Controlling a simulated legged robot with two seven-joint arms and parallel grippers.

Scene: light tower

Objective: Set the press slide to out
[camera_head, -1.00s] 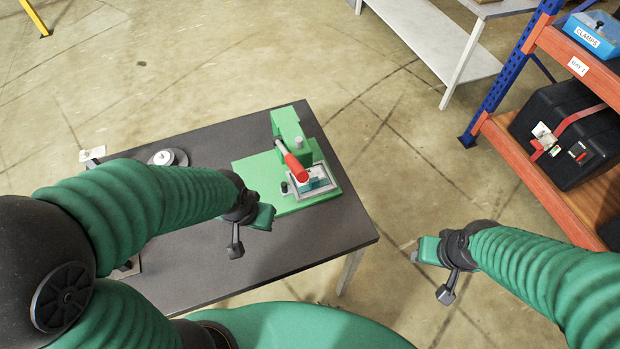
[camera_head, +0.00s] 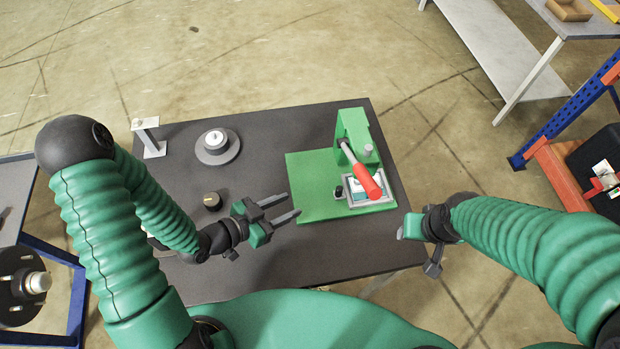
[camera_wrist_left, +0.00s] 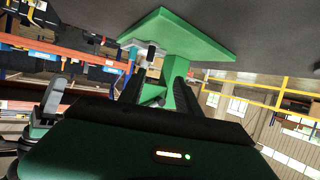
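The green press (camera_head: 353,137) stands on a green base plate (camera_head: 308,180) on the dark table. Its lever has a red handle (camera_head: 368,184), which passes over the press slide (camera_head: 369,193), a pale framed tray at the front of the plate. A small black knob (camera_head: 339,191) is at the slide's left side. My left gripper (camera_head: 283,205) is open and empty, just left of the base plate, its fingers towards the press. In the left wrist view the press (camera_wrist_left: 178,90) shows beyond the fingers (camera_wrist_left: 155,90). My right gripper (camera_head: 406,229) is by the table's right edge; its finger gap is hidden.
On the dark table (camera_head: 270,275) stand a grey round fixture (camera_head: 217,147), a small black knob-like part (camera_head: 212,200) and a metal bracket (camera_head: 148,139). A blue and orange rack (camera_head: 565,160) is at the right. The table between fixture and press is clear.

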